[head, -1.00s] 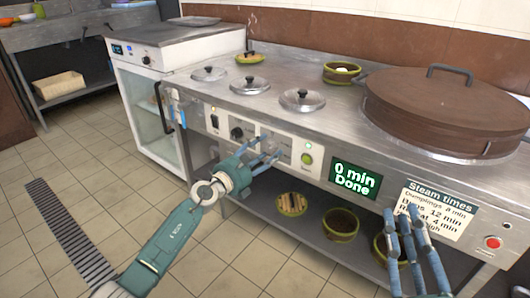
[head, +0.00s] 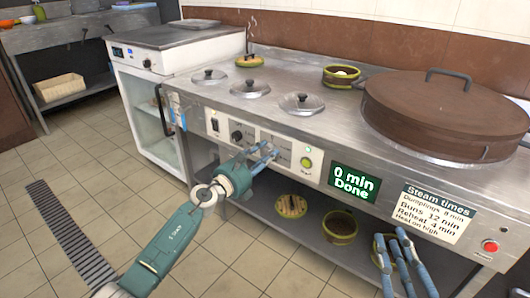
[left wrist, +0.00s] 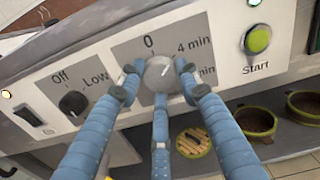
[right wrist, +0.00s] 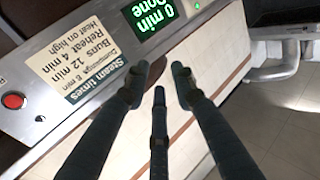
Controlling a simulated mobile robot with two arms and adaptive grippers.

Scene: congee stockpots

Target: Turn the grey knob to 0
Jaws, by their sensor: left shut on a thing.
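The grey knob (left wrist: 160,73) sits on a control panel with "0" above it, "4 min" to its upper right and another "min" label to its right. A faint pale mark on it seems to lean up and right, toward between "0" and "4 min"; I cannot be sure. My left gripper (left wrist: 160,82) has its fingertips closed around the knob. In the head view the left gripper (head: 268,153) is at the panel and hides the knob. My right gripper (head: 390,240) hangs in front of the counter, fingers apart and empty; it also shows in the right wrist view (right wrist: 160,80).
A black knob (left wrist: 73,103) marked "Off" and "Low" is left of the grey knob, and a green Start button (left wrist: 257,39) is right. A display (head: 354,182) reads "0 min Done". Lidded pots (head: 250,87) stand above; baskets (head: 340,226) sit on the shelf below.

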